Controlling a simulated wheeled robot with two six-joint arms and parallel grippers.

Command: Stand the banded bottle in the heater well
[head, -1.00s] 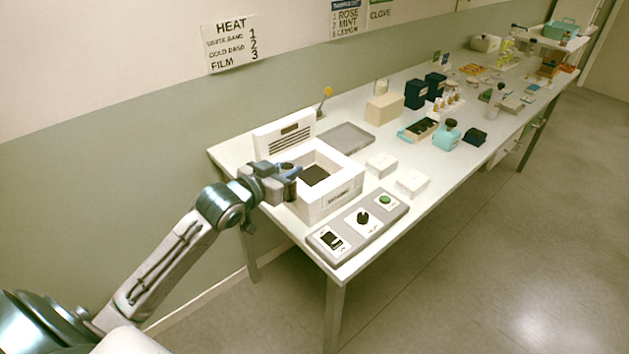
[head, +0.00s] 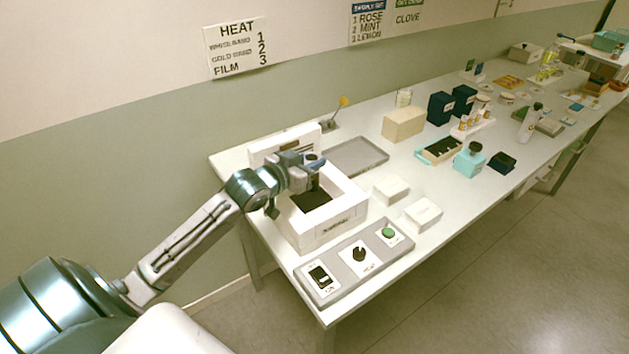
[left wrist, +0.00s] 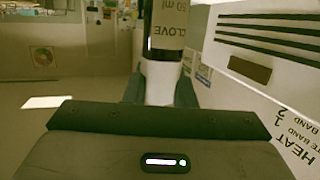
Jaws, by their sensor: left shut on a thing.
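My left gripper (head: 308,170) is shut on the banded bottle. The bottle shows in the left wrist view (left wrist: 168,28) with a pale label reading CLOVE and 50 ml, and a white part below it between the fingers. In the head view it is mostly hidden by the gripper; a dark round top shows. The white heater (head: 335,224) stands at the near end of the table with its lid raised at the back. Its dark square well (head: 310,198) is open. The gripper is over the well's rear part; its exact height above it is unclear. My right gripper is not in view.
A control panel (head: 340,275) with a switch, knob and green button (head: 388,233) lies in front of the heater. Two white blocks (head: 423,213) and a grey tray (head: 357,155) are to its right. A wall sign (head: 236,47) lists HEAT settings. Bottles and boxes stand farther along.

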